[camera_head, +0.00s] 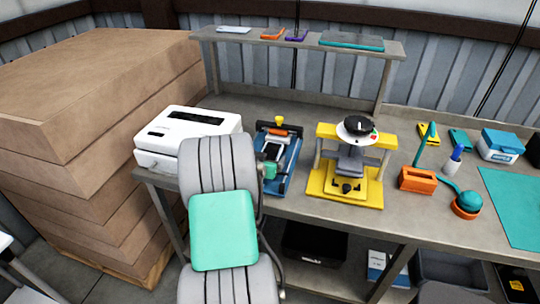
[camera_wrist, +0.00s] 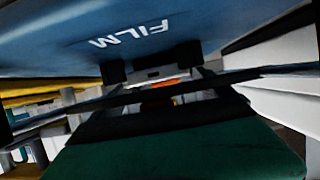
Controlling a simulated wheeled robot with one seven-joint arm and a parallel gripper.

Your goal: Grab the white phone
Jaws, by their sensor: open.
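A flat white item (camera_head: 234,29) lies on the raised shelf; it is too small to tell if it is the white phone. A dark-framed piece with a pale face (camera_head: 273,153) sits in the blue fixture (camera_head: 288,171) on the bench; I cannot tell if this is a phone. My arm reaches up beside that fixture and hides most of my gripper in the head view. In the wrist view my open gripper (camera_wrist: 160,95) shows dark parts above a green body. A blue surface lettered FILM (camera_wrist: 130,34) fills the top. No white phone is clearly identifiable there.
A white machine (camera_head: 190,135) stands left of my arm on the bench. A yellow press (camera_head: 346,185) stands right of the blue fixture. Stacked cartons (camera_head: 90,75) rise at the left. Orange, purple and teal flat items lie on the shelf (camera_head: 222,37).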

